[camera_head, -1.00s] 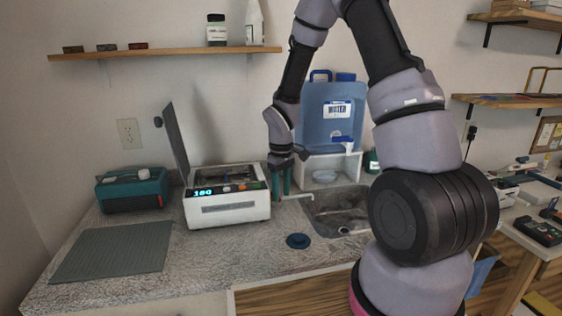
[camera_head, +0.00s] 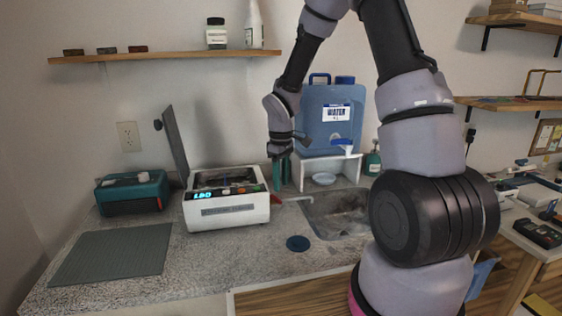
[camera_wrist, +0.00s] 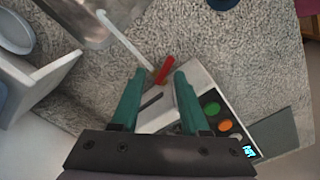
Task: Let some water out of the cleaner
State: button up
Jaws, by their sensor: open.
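The cleaner (camera_head: 228,211) is a white box with its dark lid raised, a lit display and green and orange buttons on its front; it also shows in the wrist view (camera_wrist: 202,78). A red lever (camera_wrist: 164,70) sits at its right side, beside a thin pale spout pipe (camera_wrist: 127,42) that reaches over the sink.
The sink (camera_head: 340,208) lies right of the cleaner. Behind it, a blue water container (camera_head: 330,135) stands on a white stand (camera_head: 350,174) with a small bowl (camera_head: 324,179) below. A teal box (camera_head: 132,193) and grey mat (camera_head: 112,253) are at left. A blue disc (camera_head: 298,243) lies in front.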

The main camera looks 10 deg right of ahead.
aim_at(279, 201)
jog(key=shift+m, duration=0.6)
jog(key=f, duration=0.4)
jog(key=shift+s+a+f, duration=0.15)
jog(key=shift+s+a, duration=0.05)
jog(key=shift+s, duration=0.2)
jog(key=m, duration=0.2)
jog(key=shift+s+a+f+m, duration=0.1)
jog(key=shift+s+a+m, duration=0.2)
jog(key=shift+m, duration=0.1)
jog(key=m, duration=0.1)
jog(key=a+m, duration=0.1)
jog(key=m, duration=0.1)
jog(key=shift+s, duration=0.2)
jog(key=shift+w+d+n, duration=0.15)
jog(key=shift+d+n, duration=0.3)
jog(key=shift+n, duration=0.25)
jog(key=n, duration=0.3)
jog(key=w+d+n, duration=0.1)
jog(key=n, duration=0.1)
jog(key=shift+d+n, duration=0.1)
jog(key=shift+n, duration=0.2)
notch_tip(279, 201, up, 11)
jog(key=shift+w, duration=0.25)
jog(key=shift+f, duration=0.1)
